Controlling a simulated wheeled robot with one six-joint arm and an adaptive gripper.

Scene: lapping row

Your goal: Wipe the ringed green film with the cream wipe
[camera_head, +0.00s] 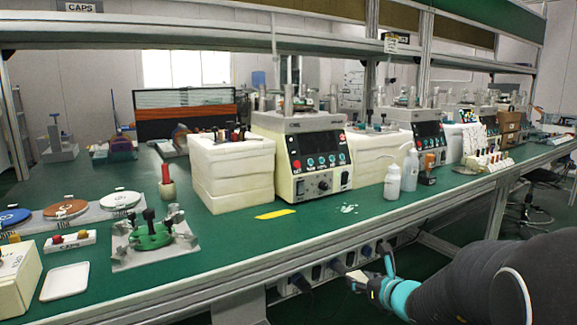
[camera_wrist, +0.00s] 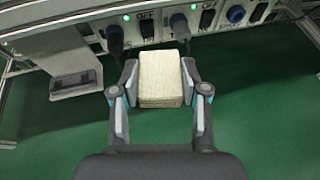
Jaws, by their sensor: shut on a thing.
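My gripper (camera_wrist: 160,88) is shut on the cream wipe (camera_wrist: 160,75), a thick pale block gripped at both sides in the wrist view. In the head view my gripper (camera_head: 372,282) is low at the right of centre, in front of the bench and below its top, apart from the work surface. A green round piece (camera_head: 153,238) sits in a metal fixture with black knobs at the bench's left front. I cannot make out a ring around it, nor tell whether it bears the film. A small whitish-green smear (camera_head: 347,208) lies on the bench before the machine.
A cream control machine (camera_head: 318,185) and white foam blocks (camera_head: 230,180) stand along the bench. White bottles (camera_head: 392,182) stand right of the smear. A yellow strip (camera_head: 275,214) and a white tray (camera_head: 66,281) lie on the bench. Sockets with plugs line the bench front.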

